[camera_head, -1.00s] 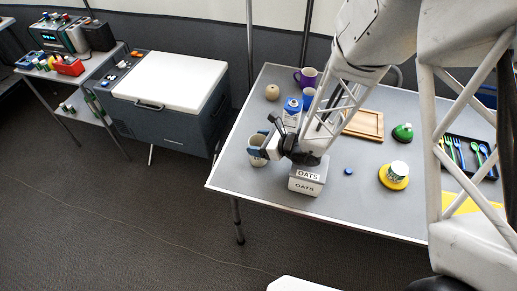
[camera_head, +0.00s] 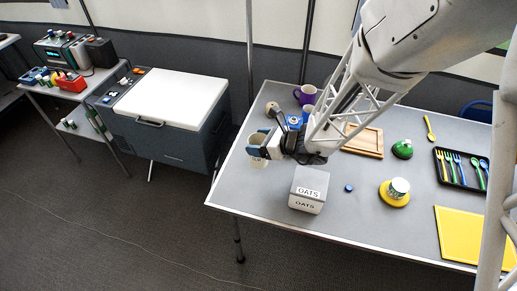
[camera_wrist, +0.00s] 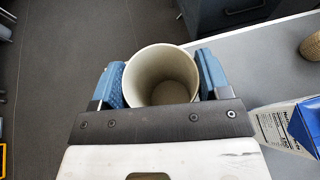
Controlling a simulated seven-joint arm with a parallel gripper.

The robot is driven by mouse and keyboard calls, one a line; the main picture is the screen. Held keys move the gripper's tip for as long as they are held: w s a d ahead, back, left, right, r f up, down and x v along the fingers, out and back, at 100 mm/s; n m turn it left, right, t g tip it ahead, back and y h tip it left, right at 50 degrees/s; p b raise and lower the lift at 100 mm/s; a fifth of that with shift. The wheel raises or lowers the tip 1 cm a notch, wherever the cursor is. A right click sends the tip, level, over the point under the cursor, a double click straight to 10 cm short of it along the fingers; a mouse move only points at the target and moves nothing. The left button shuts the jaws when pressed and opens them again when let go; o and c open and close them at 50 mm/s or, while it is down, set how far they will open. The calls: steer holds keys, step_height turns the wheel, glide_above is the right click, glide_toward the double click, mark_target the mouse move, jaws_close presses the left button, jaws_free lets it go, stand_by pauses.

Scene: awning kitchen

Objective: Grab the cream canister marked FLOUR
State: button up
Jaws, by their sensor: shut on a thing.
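A cream, open-topped canister (camera_head: 257,163) is at the table's left side in the head view. In the wrist view the canister (camera_wrist: 162,72) stands between the two blue fingers, and I look down into its empty-looking inside. My gripper (camera_head: 263,145) is shut on it, a finger on each side; the gripper also shows in the wrist view (camera_wrist: 160,84). Its label is too small and partly covered to read. I cannot tell how far its base is above the table.
A grey-white OATS canister (camera_head: 308,188) stands on the table (camera_head: 330,225) to the right. A blue-and-white carton (camera_wrist: 285,128) is close by my gripper. A purple mug (camera_head: 306,95) and a round tan thing (camera_head: 272,108) are behind. The front left table is clear.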

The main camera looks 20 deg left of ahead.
steer(key=shift+r, duration=0.6)
